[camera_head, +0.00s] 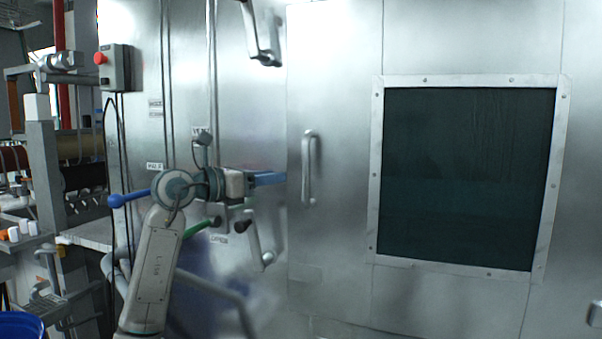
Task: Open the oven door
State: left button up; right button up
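The oven door (340,45) is a large brushed-metal panel filling the right half of the view. It looks closed against the metal wall on its left. It has a dark window (465,180) in a riveted frame. Its upright bar handle (308,168) is near the door's left edge. My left gripper (270,179) has blue fingers that point right, at about the handle's height. Their tips appear a little left of the handle, apart from it in the picture. The fingers overlap from this side, so their opening is hidden. My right gripper is not in view.
Lever latches sit above (262,35) and below (262,248) my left gripper, by the door's left edge. A control box (115,68) with a red button is on the wall. Racks and rollers (75,150) stand at left. A blue bucket (20,326) is at bottom left.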

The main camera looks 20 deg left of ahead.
aim_at(303, 167)
pick_arm(q)
jog(key=p+x, duration=0.1)
jog(key=x, duration=0.2)
jog(key=r+p+x, duration=0.1)
jog(key=p+x, duration=0.1)
jog(key=x, duration=0.1)
jog(key=p+x, duration=0.1)
jog(key=x, duration=0.2)
jog(key=shift+w+d+r, duration=0.1)
jog(key=shift+w+r, duration=0.1)
jog(key=shift+r, duration=0.05)
jog(key=shift+w+d+f+p, duration=0.1)
jog(key=shift+w+d+p, duration=0.1)
jog(key=shift+w+p, duration=0.15)
jog(key=shift+c, duration=0.3)
grip_shut()
